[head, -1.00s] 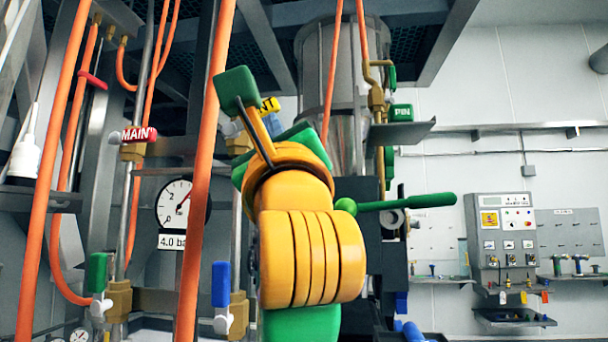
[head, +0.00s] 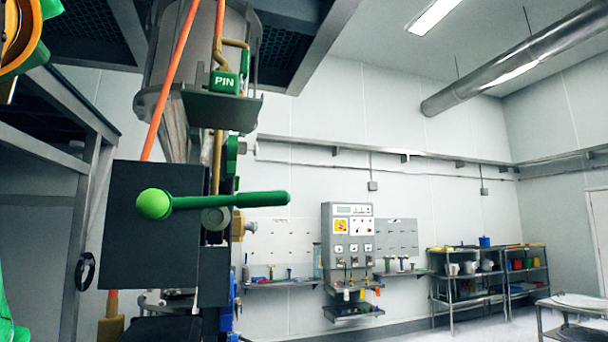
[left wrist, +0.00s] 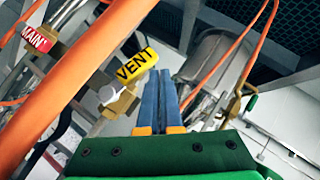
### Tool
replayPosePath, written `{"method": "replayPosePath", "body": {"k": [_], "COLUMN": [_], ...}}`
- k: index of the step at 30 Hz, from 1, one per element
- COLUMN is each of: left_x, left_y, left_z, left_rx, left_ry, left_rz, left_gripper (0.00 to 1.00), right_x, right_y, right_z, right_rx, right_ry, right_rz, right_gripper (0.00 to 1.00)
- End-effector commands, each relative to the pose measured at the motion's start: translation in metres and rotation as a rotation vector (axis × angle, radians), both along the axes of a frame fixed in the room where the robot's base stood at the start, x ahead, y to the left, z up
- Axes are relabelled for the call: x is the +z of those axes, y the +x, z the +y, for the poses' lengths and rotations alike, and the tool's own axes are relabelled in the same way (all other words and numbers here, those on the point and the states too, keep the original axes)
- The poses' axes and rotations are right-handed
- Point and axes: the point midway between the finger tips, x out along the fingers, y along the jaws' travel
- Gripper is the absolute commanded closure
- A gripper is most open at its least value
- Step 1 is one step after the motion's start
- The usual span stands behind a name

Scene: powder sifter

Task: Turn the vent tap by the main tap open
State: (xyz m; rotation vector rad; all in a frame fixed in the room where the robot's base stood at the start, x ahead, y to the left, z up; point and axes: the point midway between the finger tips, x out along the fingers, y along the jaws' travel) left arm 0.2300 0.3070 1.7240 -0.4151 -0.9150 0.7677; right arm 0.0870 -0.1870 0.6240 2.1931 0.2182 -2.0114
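The red MAIN tag (left wrist: 37,40) is at the upper left on a neighbouring pipe. My left gripper (left wrist: 169,76) has its two blue fingers side by side with nothing seen between them. The fingertips are just right of the VENT tag; whether they touch anything is unclear. The tap handles cannot be made out. The head view shows neither tag, and my right gripper is in no view.
A thick orange hose (left wrist: 85,70) crosses left of the VENT tag. In the head view a green lever with a ball end (head: 220,201) stands before a dark panel (head: 150,245). The green PIN tag (head: 224,82) is above. A wall panel (head: 348,240) and shelves (head: 470,275) are farther back.

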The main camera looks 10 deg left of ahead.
Motion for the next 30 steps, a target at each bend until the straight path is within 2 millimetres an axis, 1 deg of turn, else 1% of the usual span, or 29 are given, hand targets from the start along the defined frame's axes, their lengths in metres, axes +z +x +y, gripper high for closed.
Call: {"method": "replayPosePath", "body": {"k": [3,12,30], "left_x": [0.0046,0.0097,0.0108], "left_y": [-0.003,-0.0057,-0.0063], "left_z": [0.0027,0.0083,0.0102], "left_rx": [0.001,0.001,0.0], "left_ry": [0.003,0.002,0.001], "left_rz": [-0.003,-0.002,-0.001], "left_gripper": [1.0,1.0,1.0], "right_x": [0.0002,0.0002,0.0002], "right_y": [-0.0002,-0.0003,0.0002], "right_z": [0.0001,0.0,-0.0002], "right_rx": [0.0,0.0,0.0], "right_ry": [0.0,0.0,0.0], "right_rz": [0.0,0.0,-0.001], "right_gripper": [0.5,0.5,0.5]}}
